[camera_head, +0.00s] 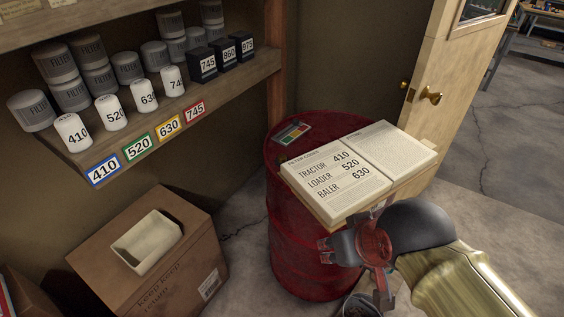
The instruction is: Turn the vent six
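A red oil drum (292,225) stands upright in the middle. No vent or number six can be made out on the part of its top that shows; much of the top is hidden by an open book (352,170) on a wooden board. The book lists tractor 410, loader 520 and baler 630. My gripper (362,245) is in front of the drum's right side, just below the book's near edge. Its fingers are seen at a poor angle, so I cannot tell whether they are open or touch anything.
A small card with coloured squares (292,133) lies on the drum's far side. A wooden shelf (235,77) with numbered filters is at upper left. A cardboard box (185,275) stands at lower left.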

